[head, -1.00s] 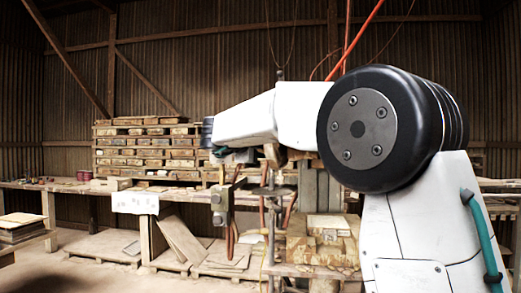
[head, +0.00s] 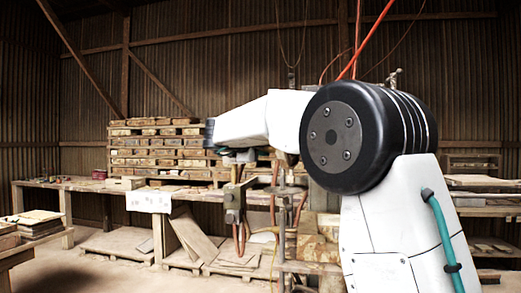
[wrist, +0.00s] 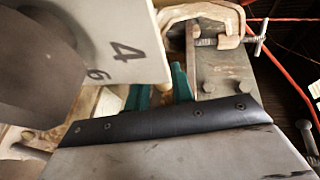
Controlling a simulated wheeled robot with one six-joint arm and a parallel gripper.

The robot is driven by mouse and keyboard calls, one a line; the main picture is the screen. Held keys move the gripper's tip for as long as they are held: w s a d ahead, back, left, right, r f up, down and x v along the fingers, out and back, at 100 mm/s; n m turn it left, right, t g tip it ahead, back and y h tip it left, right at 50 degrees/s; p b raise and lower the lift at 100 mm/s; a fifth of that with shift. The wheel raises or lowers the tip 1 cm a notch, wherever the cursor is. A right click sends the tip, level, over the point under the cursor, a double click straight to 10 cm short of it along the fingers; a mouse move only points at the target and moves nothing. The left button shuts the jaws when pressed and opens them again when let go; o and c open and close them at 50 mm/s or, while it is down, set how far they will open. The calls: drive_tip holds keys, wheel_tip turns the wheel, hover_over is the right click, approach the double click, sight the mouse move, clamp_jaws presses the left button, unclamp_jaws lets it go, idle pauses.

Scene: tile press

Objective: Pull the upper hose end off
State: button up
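In the head view, reddish hoses (head: 274,190) hang by the grey metal press parts (head: 235,197), just below my arm; I cannot tell which is the upper hose end. In the wrist view, red hoses (wrist: 267,52) run at the upper right, apart from my fingers. My gripper (wrist: 160,94) shows as two teal fingers, apart, with nothing clearly held between them. A black-edged grey piece in front hides part of them. In the head view, my arm hides most of the gripper.
A rusty clamp (wrist: 205,27) sits beyond the fingers in the wrist view. A cream block marked 4 and 6 (wrist: 110,40) is close on the left. The head view shows a bench (head: 90,186), stacked tiles (head: 160,150) and an orange hose (head: 370,43) overhead.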

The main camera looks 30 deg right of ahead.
drive_tip(key=shift+o, duration=0.3)
drive_tip(key=shift+w+a, duration=0.1)
drive_tip(key=shift+a, duration=0.15)
drive_tip(key=shift+d, duration=0.1)
drive_tip(key=v, duration=0.8)
drive_tip(key=shift+d, duration=0.1)
